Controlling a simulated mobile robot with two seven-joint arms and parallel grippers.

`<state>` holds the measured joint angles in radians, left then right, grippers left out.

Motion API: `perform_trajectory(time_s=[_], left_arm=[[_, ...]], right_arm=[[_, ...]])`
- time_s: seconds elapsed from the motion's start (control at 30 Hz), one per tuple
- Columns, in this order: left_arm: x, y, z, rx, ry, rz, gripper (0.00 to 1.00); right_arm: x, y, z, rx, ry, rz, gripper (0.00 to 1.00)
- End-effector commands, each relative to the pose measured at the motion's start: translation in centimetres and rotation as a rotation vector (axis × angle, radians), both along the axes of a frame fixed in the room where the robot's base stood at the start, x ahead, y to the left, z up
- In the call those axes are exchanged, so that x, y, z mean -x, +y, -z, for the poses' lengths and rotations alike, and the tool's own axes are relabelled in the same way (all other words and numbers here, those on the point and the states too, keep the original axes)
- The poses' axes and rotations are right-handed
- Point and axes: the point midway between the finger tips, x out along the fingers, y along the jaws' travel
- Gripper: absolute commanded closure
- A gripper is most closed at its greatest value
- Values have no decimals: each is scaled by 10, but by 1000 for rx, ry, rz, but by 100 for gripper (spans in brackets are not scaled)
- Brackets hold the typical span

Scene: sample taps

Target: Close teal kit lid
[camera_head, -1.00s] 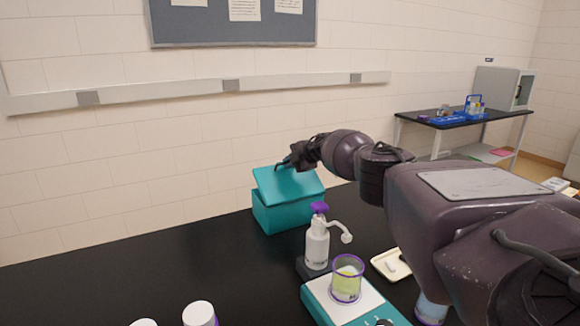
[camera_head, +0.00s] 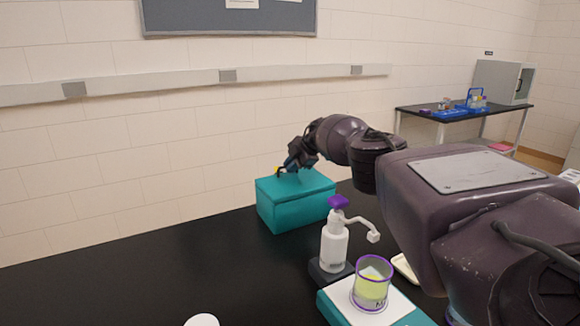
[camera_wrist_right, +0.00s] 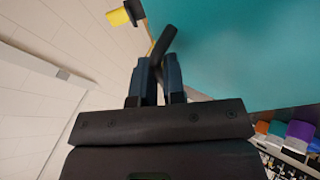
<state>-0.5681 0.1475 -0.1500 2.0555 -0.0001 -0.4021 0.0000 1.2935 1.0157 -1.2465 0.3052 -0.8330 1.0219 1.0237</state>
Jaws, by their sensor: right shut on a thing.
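The teal kit (camera_head: 297,211) stands on the black bench near the wall. Its lid (camera_head: 313,182) lies about level on the box, and I see no clear gap at the front edge. My right gripper (camera_head: 291,163) is at the lid's back left. In the right wrist view, its fingers (camera_wrist_right: 157,70) are shut on a dark handle (camera_wrist_right: 162,43) beside the teal lid surface (camera_wrist_right: 235,50). A yellow and black part (camera_wrist_right: 122,15) shows past the handle. My left gripper is not in view.
A white pump bottle with a purple top (camera_head: 334,245) stands right of the kit. In front of it, a purple-rimmed beaker of yellow liquid (camera_head: 371,285) sits on a teal and white device (camera_head: 345,307). Bench left of the kit is clear.

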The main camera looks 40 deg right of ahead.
Motion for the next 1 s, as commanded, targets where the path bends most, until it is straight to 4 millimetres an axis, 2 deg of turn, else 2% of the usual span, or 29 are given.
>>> perform_trajectory(time_s=[0.4, 0.43, 0.57, 0.83, 1.0], left_arm=[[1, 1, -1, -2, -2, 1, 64], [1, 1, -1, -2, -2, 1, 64], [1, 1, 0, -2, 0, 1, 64], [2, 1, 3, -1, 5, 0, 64], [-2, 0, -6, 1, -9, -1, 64]], right_arm=[[0, -1, 2, 1, 2, -1, 100], [0, -1, 2, 1, 2, -1, 85], [0, 0, 2, 1, 1, -1, 65], [0, 0, 3, 1, 3, -2, 65], [4, -2, -5, 1, 1, -1, 65]])
